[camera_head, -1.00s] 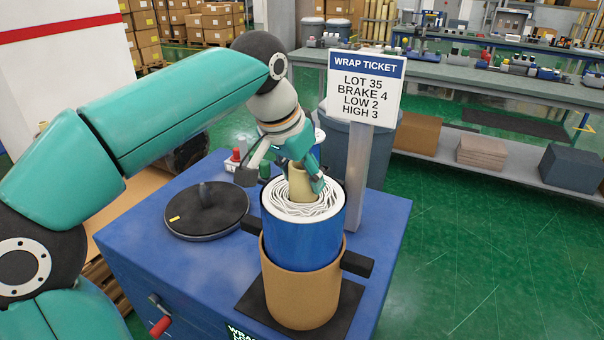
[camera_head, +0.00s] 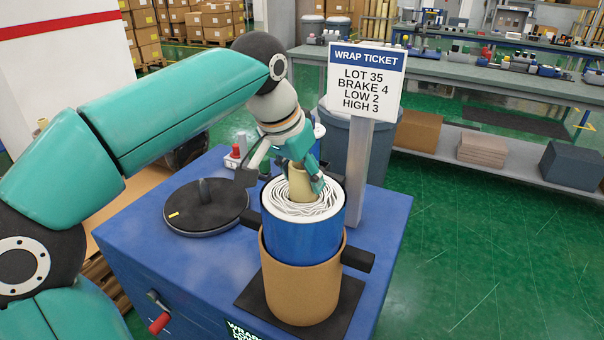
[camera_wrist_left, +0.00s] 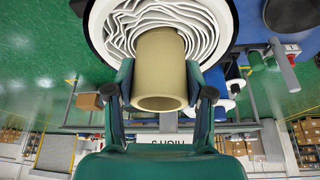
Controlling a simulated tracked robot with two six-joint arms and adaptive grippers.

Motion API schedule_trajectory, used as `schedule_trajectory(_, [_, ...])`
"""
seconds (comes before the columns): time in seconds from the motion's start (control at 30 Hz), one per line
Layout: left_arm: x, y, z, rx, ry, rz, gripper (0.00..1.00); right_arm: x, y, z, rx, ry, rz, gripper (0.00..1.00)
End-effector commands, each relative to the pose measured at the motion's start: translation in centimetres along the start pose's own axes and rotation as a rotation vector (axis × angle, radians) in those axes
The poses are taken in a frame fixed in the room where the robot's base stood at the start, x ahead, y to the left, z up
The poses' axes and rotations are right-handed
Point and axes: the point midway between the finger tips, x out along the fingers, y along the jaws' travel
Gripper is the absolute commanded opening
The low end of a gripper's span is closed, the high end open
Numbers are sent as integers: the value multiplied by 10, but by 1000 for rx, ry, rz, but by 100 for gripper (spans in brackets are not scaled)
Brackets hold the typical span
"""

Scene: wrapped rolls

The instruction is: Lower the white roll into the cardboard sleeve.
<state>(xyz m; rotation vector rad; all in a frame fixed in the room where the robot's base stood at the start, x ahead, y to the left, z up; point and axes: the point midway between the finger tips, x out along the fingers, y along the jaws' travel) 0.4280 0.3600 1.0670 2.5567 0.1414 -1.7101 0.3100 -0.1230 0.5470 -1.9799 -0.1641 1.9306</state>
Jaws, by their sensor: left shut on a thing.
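The white roll (camera_head: 303,203) has white coiled layers on top, a blue outer side and a tan core tube (camera_head: 302,187). It stands upright, its lower part inside the brown cardboard sleeve (camera_head: 302,292) and its blue upper part above the rim. My left gripper (camera_head: 300,172) is shut on the core tube from above. In the left wrist view, the tube (camera_wrist_left: 160,70) lies between both fingers, with the coiled layers (camera_wrist_left: 125,25) around it. The roll's lower end is hidden in the sleeve. My right gripper is not in view.
The sleeve stands on a dark plate on the blue cabinet (camera_head: 150,265), between dark side blocks (camera_head: 358,258). A black round disc with a post (camera_head: 207,207) lies to the left. A ticket sign (camera_head: 366,80) on a grey post stands close behind the roll.

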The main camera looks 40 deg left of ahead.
Motion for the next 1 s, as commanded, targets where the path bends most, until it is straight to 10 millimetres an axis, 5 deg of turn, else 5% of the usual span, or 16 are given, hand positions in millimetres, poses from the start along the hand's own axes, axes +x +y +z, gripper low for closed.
schedule_trajectory(0.17, [2,0,1,-1,4,0,0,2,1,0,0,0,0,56])
schedule_trajectory(0.2, [2,0,0,-1,4,0,56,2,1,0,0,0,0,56])
schedule_trajectory(0.37, [2,0,0,-1,3,0,82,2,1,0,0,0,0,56])
schedule_trajectory(0.77, [-1,0,1,1,0,0,82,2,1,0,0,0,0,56])
schedule_trajectory(1.0, [-34,0,0,1,6,0,82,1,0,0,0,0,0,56])
